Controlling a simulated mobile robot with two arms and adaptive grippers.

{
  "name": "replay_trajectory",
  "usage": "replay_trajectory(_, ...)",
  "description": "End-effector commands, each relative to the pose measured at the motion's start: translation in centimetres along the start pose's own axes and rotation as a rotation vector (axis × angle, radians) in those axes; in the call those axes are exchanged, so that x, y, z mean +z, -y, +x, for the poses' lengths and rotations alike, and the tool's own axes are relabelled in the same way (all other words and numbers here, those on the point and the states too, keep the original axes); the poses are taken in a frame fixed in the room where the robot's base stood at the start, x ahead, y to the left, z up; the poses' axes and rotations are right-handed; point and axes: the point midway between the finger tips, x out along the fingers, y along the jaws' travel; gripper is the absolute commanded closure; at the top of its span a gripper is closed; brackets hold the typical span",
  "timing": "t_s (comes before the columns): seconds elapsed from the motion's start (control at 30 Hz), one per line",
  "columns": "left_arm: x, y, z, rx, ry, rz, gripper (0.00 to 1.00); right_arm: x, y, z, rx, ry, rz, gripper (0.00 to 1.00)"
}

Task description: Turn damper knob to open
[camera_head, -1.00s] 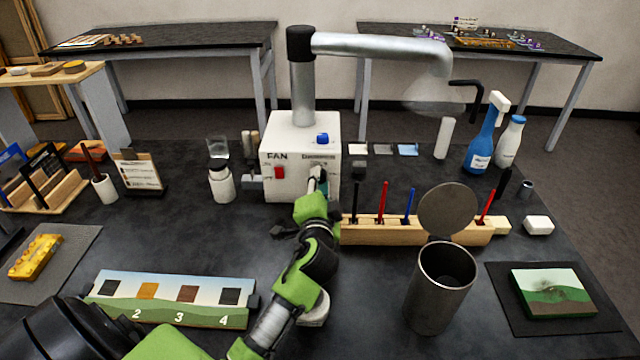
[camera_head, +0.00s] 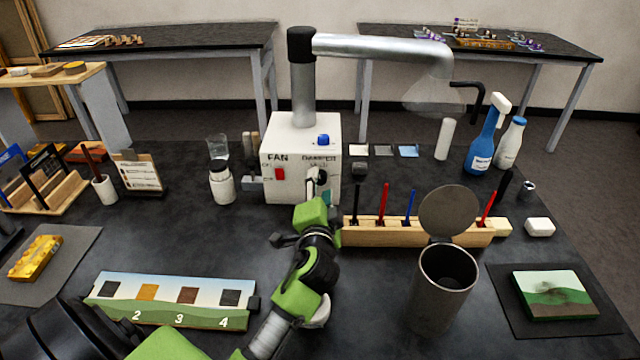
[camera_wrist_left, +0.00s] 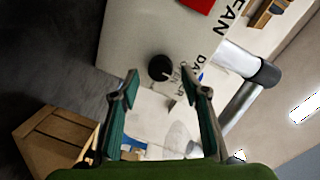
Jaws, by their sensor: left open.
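The white fan box (camera_head: 288,185) stands at the back middle of the table, with a red switch (camera_head: 279,173) under "FAN" and the damper label on its right. In the left wrist view the round black damper knob (camera_wrist_left: 160,68) shows on the box's white face, just beyond and between the fingertips. My left gripper (camera_wrist_left: 160,88) is open, its teal-padded fingers on either side of the view and nothing between them. In the head view the left gripper (camera_head: 319,188) is in front of the box's lower right face and partly hides the knob area. My right gripper is not in view.
A silver duct (camera_head: 380,47) rises from the box and bends right. A wooden pen rack (camera_head: 375,232) is close to the right of my left arm. A metal canister (camera_head: 440,290) with a raised lid stands in front. A numbered board (camera_head: 172,300) lies front left.

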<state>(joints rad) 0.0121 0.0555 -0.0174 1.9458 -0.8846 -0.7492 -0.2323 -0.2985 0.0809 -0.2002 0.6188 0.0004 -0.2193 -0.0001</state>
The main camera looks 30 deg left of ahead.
Motion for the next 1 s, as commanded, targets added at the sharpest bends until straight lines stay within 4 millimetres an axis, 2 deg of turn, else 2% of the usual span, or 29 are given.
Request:
replay_trajectory(0.3,0.1,-0.1,-6.8,0.003,0.002,-0.002,0.58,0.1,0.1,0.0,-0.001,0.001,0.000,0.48)
replay_trajectory(0.5,0.1,-0.1,-9.6,0.002,0.002,-0.002,0.58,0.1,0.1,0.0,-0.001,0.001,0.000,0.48)
replay_trajectory(0.67,0.1,0.0,-10.3,0.001,0.002,-0.002,0.58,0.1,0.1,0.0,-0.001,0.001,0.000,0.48)
replay_trajectory(1.0,0.1,0.0,-10.3,0.000,0.001,-0.001,0.58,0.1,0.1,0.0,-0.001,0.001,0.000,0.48)
